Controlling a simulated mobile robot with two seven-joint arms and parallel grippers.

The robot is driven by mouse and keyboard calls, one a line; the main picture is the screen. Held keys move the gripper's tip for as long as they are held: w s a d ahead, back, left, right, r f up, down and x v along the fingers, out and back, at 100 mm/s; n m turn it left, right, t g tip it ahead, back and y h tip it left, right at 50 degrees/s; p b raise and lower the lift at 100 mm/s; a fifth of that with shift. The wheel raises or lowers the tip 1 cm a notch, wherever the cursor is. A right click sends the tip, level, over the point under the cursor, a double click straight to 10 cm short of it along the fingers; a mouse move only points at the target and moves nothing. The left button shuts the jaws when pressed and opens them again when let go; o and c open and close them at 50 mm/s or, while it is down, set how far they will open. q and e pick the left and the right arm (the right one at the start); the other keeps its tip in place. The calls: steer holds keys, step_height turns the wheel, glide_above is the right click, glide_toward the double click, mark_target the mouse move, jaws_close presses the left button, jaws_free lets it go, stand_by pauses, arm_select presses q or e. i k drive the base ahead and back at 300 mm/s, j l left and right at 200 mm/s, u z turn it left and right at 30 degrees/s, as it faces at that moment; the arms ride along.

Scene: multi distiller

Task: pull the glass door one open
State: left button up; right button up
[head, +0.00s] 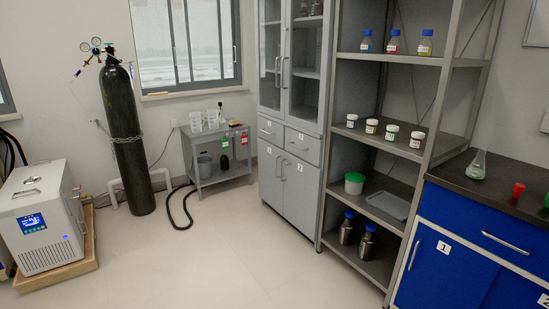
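A tall grey cabinet (322,100) stands right of centre in the head view. Its upper part has two glass doors, a left one (269,42) and a right one (306,85), and both look shut. Two upright metal handles, the left door's (277,66) and the right door's (284,73), sit side by side at the middle seam. The tops of the doors are cut off, and I see no readable number on the glass. Shelves and a few items show behind the panes. Neither of my grippers is in view.
The pale floor (210,255) before the cabinet is clear. An open shelf rack (435,115) with bottles and jars adjoins it on the right, then a blue bench (440,270). A small grey cart (222,178), gas cylinder (122,140) and white machine (45,215) stand left.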

mark_target(270, 39)
steer(key=i, duration=3.45)
